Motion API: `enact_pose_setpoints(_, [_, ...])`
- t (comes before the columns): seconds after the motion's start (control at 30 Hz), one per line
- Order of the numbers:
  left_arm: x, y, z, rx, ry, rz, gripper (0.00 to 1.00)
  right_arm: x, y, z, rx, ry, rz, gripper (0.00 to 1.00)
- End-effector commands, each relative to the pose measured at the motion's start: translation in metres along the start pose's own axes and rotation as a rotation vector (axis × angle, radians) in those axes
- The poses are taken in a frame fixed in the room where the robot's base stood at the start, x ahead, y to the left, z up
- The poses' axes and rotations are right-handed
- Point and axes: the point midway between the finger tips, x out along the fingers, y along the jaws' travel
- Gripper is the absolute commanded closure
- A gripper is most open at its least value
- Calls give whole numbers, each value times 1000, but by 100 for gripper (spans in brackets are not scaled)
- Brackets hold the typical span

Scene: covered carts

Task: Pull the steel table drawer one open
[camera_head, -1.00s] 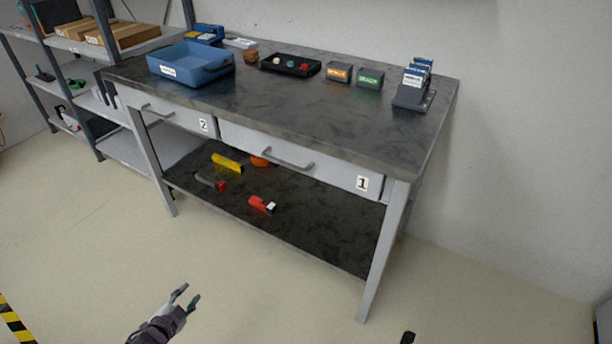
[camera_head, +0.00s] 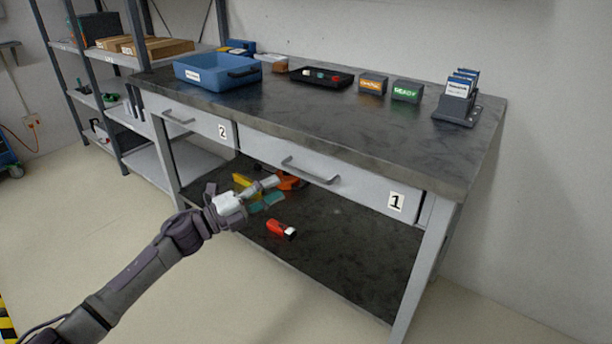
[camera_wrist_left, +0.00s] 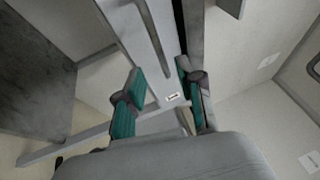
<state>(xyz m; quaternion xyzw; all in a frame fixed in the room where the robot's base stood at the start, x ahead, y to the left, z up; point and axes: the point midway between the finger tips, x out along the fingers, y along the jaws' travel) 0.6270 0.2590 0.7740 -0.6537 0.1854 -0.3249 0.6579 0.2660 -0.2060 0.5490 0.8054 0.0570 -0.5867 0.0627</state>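Steel table drawer one (camera_head: 355,186) is the wide light-grey front at the right under the dark tabletop, with a "1" label (camera_head: 396,201) and a grey bar handle (camera_head: 310,172). It looks shut. My left gripper (camera_head: 270,191) is open and empty, in front of the table, just left of and below the handle in the head view. In the left wrist view its teal-padded fingers (camera_wrist_left: 162,88) are spread, with the drawer front and handle (camera_wrist_left: 156,38) beyond them; no contact with the handle shows. My right gripper is out of view.
Drawer two (camera_head: 190,118) is at the left and looks shut. A blue bin (camera_head: 215,84), a black tray (camera_head: 322,84) and a card holder (camera_head: 457,108) stand on the tabletop. A red tool (camera_head: 281,230) lies on the lower shelf (camera_head: 340,245). The floor in front is clear.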

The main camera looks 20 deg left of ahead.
Motion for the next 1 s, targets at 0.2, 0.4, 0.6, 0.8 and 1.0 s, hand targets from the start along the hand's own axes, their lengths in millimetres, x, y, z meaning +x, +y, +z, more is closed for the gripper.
enact_pose_setpoints(0.2, [48,-1,0,0,0,-3,63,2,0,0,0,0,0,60])
enact_pose_setpoints(0.4, [78,0,0,-2,-1,-1,63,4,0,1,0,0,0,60])
enact_pose_setpoints(0.6, [89,0,0,-2,-2,0,63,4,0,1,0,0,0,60])
enact_pose_setpoints(0.8, [90,0,0,-2,-2,0,63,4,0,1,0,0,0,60])
enact_pose_setpoints(1.0, [89,0,0,-2,-1,0,86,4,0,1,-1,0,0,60])
